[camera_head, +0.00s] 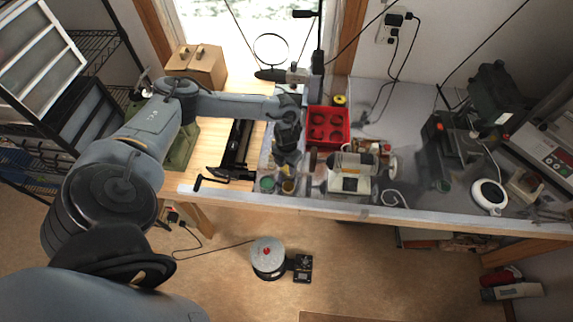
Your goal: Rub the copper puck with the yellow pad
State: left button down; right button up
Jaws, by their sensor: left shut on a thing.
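My left arm reaches in from the left, over the wooden bench, and its gripper (288,162) points down at the bench's front part. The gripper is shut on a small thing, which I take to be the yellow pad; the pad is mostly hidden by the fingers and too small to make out. I cannot pick out the copper puck clearly; it may be hidden under or behind the gripper. My right gripper is not in view.
A red tray (326,141) with round wells stands right of the gripper, and a cream-coloured machine (350,178) stands in front of it. A black vise-like tool (236,150) lies left.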

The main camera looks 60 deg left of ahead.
pick_arm(q)
jog(key=shift+w+d, duration=0.25)
jog(key=shift+d, duration=0.3)
jog(key=shift+s+a, duration=0.35)
jog(key=shift+a, duration=0.4)
jog(key=shift+w+d, duration=0.35)
jog(key=shift+d, duration=0.4)
jog(key=shift+s+a, duration=0.35)
jog(key=shift+a, duration=0.4)
jog(key=shift+w+d, duration=0.4)
jog(key=shift+d, duration=0.4)
jog(key=shift+r, duration=0.15)
